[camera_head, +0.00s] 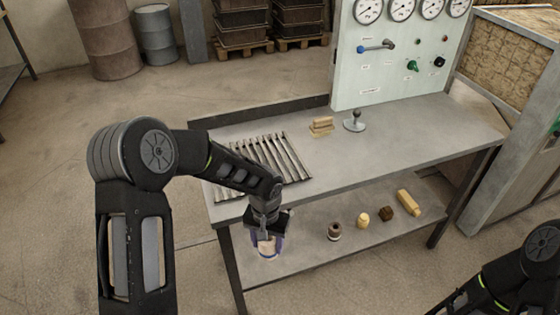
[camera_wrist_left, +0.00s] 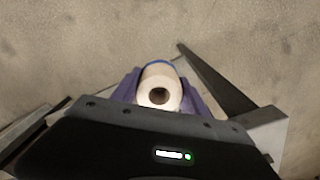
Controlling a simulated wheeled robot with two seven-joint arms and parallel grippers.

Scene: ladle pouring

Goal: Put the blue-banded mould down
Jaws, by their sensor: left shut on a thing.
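The blue-banded mould (camera_head: 267,247) is a small cream cylinder between the purple fingers of my left gripper (camera_head: 267,243). The left gripper is shut on it. In the head view, they appear in front of the lower shelf's left part; whether the mould touches the shelf cannot be told. In the left wrist view the mould (camera_wrist_left: 160,92) shows its round end with a dark hole, and a blue band at its far edge. The purple fingers (camera_wrist_left: 160,95) press on both its sides. My right arm shows at the lower right of the head view, but its gripper is out of view.

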